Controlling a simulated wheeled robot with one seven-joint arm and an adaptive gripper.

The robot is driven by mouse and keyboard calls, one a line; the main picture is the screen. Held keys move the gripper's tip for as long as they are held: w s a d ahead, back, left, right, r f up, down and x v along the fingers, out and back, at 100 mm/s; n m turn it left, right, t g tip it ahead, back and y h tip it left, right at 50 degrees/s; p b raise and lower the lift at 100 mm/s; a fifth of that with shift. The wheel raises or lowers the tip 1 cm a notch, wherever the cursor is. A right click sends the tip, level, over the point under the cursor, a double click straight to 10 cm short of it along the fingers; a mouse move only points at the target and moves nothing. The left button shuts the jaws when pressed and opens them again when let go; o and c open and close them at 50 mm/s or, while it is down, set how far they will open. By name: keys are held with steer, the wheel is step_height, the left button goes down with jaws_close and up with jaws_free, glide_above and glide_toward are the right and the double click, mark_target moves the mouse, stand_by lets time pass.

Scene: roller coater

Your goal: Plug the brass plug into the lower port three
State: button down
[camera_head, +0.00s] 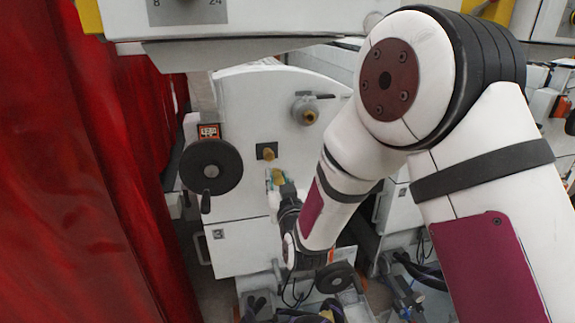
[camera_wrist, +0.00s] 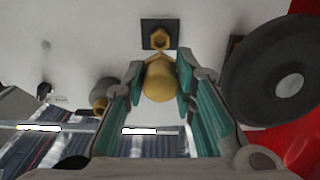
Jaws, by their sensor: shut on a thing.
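My gripper (camera_head: 273,178) is shut on the brass plug (camera_wrist: 160,80), a rounded brass piece between the teal finger pads in the wrist view (camera_wrist: 161,88). The plug (camera_head: 277,177) shows small in the head view. A port with a brass hex fitting on a dark square plate (camera_wrist: 159,38) lies just beyond the plug in the wrist view. The same port (camera_head: 267,151) is on the white machine panel in the head view, a little above and left of the gripper. Whether the plug touches the fitting cannot be told. No port number is readable.
A black handwheel (camera_head: 211,168) with a crank handle stands left of the port. It is large at right in the wrist view (camera_wrist: 280,78). A grey valve with a brass end (camera_head: 305,112) sits up and right. A red curtain (camera_head: 90,180) hangs at left.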

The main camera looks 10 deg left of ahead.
stand_by(0.4)
steer(key=shift+b+x, duration=0.35)
steer(key=shift+x, duration=0.5)
steer(key=shift+b+x, duration=1)
steer(key=shift+x, duration=1.25)
steer(key=shift+b+x, duration=0.55)
steer(key=shift+x, duration=0.8)
steer(key=c, duration=1.2)
jaws_free()
steer(key=shift+c, duration=0.2)
steer(key=v, duration=1.2)
